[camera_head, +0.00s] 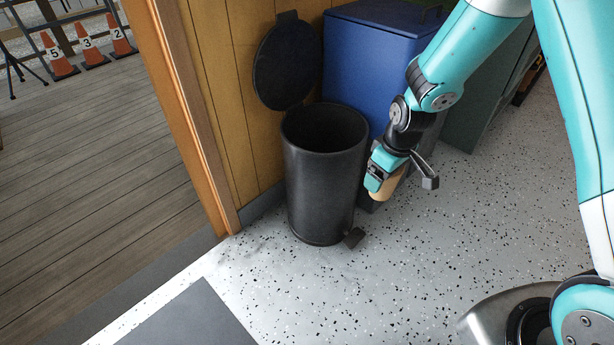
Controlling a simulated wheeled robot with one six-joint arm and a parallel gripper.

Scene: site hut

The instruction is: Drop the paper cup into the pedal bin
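The pedal bin (321,190) is a black cylinder standing on the speckled floor against the wooden wall. Its round lid (287,66) is up and its dark mouth is open; the inside is too dark to make out.
A blue box-shaped container (365,60) stands right behind the bin, with a grey-green cabinet (490,95) to its right. A doorway frame (190,110) is on the left, opening to a wooden deck with numbered orange cones (87,45). A dark mat (188,318) lies in front. The floor between is clear.

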